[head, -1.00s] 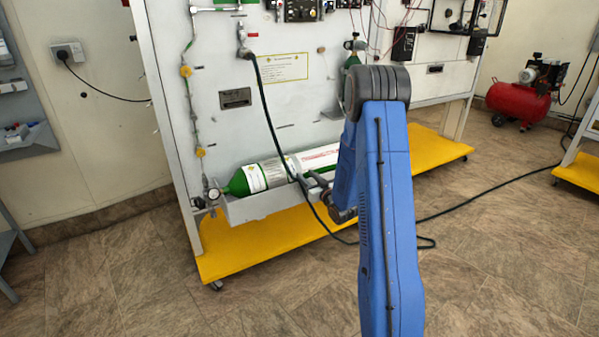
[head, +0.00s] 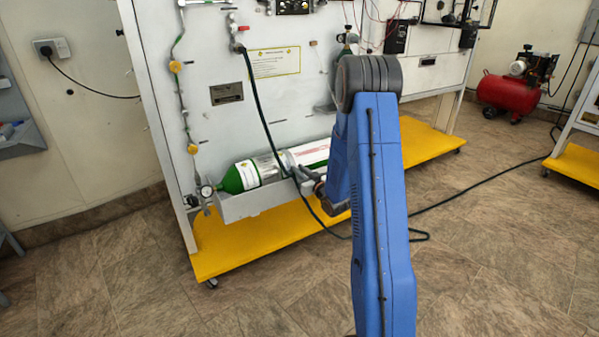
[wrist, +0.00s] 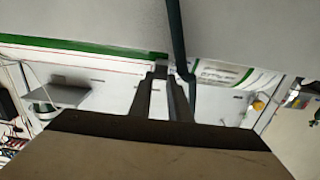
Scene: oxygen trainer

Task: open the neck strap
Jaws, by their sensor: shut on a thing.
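A green and white gas cylinder (head: 256,172) lies in a pale grey cradle (head: 240,205) low on the trainer panel. A narrow grey band, seemingly the neck strap (head: 287,161), crosses the cylinder. My gripper (head: 297,170) is at the cradle's front edge beside this band, partly hidden by my arm. In the wrist view my gripper (wrist: 163,72) has its fingertips close together on a small grey piece, which I take to be the strap's end. The cylinder's green and white side (wrist: 85,46) shows beyond the tips. The fingertips hide most of the held piece.
A dark hose (head: 262,110) hangs down the panel and passes right by the gripper; it also shows in the wrist view (wrist: 177,35). A yellow base shelf (head: 240,245) lies below. The floor in front is clear.

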